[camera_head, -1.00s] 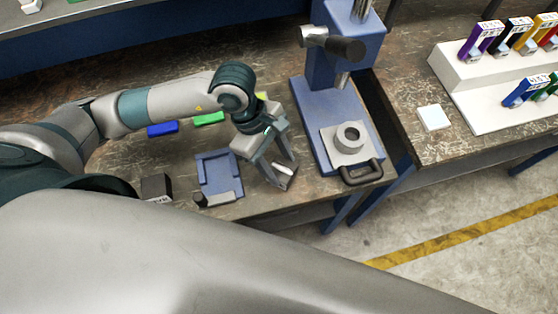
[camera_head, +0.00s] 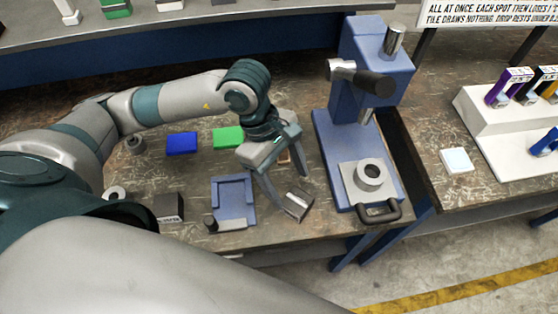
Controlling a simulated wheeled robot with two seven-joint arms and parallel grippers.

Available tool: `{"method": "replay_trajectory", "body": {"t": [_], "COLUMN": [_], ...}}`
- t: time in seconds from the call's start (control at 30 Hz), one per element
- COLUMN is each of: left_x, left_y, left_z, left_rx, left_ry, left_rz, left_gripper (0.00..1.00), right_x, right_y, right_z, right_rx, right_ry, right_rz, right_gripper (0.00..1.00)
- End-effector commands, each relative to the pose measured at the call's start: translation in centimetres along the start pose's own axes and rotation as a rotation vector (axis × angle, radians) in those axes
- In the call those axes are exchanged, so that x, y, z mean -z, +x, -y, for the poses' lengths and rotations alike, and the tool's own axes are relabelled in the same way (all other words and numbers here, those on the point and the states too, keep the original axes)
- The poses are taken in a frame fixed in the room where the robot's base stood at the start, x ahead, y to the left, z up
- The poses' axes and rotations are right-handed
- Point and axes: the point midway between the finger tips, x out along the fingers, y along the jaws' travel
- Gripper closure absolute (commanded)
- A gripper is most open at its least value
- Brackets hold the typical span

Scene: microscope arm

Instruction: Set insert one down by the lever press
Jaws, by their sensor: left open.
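My left gripper (camera_head: 290,189) is open, pointing down over the bench just left of the lever press (camera_head: 338,150). A small silver-grey piece with a dark part (camera_head: 298,205) is at its fingertips, close to the press base. It may be insert one; I cannot tell whether the fingers touch it. The blue press has a dark-ended lever and a grey plate with a round ring (camera_head: 369,175) at its front. Two more grey ring-like pieces, one at the back (camera_head: 135,145) and one partly hidden by my arm (camera_head: 115,193), are at the left. My right gripper is not in view.
A blue fixture (camera_head: 233,196) lies left of the gripper. Blue (camera_head: 182,143) and green (camera_head: 228,137) blocks are behind, and a dark block (camera_head: 169,208) is at front left. A white tile (camera_head: 456,160) and white rack (camera_head: 490,130) are on the right bench.

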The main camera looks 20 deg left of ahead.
Motion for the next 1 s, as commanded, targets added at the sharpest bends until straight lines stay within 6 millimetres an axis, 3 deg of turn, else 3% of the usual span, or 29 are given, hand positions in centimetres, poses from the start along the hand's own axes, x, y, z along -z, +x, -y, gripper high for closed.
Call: {"method": "replay_trajectory", "body": {"t": [0.2, 0.4, 1.0], "left_x": [0.1, 0.1, 0.0], "left_y": [-3.7, -5.9, -6.7], "left_z": [-0.1, -0.1, 0.0], "left_rx": [-0.005, -0.003, 0.000], "left_ry": [0.002, 0.000, 0.000], "left_rz": [-0.001, -0.001, 0.000], "left_gripper": [0.35, 0.35, 0.35], "right_x": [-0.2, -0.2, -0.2], "right_y": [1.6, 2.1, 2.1], "right_z": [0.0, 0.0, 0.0], "right_rx": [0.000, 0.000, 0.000], "right_ry": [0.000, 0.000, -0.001], "right_rz": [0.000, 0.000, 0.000], "right_gripper": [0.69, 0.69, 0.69]}}
